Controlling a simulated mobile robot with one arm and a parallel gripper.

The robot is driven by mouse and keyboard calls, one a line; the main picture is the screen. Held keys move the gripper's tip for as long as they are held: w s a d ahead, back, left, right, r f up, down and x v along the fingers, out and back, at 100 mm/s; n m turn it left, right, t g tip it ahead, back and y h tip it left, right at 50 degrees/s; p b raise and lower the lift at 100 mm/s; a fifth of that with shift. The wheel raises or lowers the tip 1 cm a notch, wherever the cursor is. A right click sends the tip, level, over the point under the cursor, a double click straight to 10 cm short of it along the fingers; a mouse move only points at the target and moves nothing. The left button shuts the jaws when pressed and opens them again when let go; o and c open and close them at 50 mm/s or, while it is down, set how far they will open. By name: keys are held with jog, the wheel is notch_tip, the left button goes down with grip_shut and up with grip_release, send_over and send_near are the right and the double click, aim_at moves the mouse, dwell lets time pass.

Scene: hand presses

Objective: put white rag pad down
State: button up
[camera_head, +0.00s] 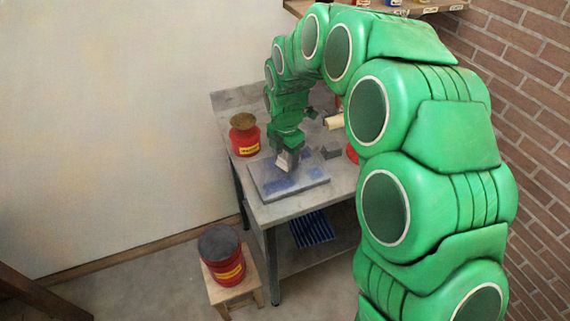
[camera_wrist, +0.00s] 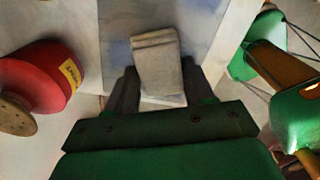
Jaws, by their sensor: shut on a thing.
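The white rag pad (camera_wrist: 158,62) is a folded, off-white cloth in the wrist view, held between the two grey fingers of my gripper (camera_wrist: 158,88). In the head view my gripper (camera_head: 287,160) points down over a grey slab with blue patches (camera_head: 312,180) on the table. The pad is small there and partly hidden by the fingers. The slab's blue-stained surface also shows behind the pad in the wrist view (camera_wrist: 117,50). I cannot tell whether the pad touches the slab.
A red can with a brown top (camera_head: 244,139) stands on the grey table (camera_head: 232,103) left of the slab. Another red can (camera_head: 226,266) sits on a wooden stool (camera_head: 247,285). Small dark pieces (camera_head: 330,152) and a pale roller (camera_head: 334,121) lie right of my gripper.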

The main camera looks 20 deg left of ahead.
aim_at(285, 165)
jog(key=shift+w+a+f, duration=0.15)
jog(key=shift+w+f, duration=0.05)
jog(key=shift+f, duration=1.7)
jog(key=shift+f, duration=0.1)
jog(key=o, duration=1)
notch_tip(285, 165, up, 11)
jog(key=shift+r, duration=0.6)
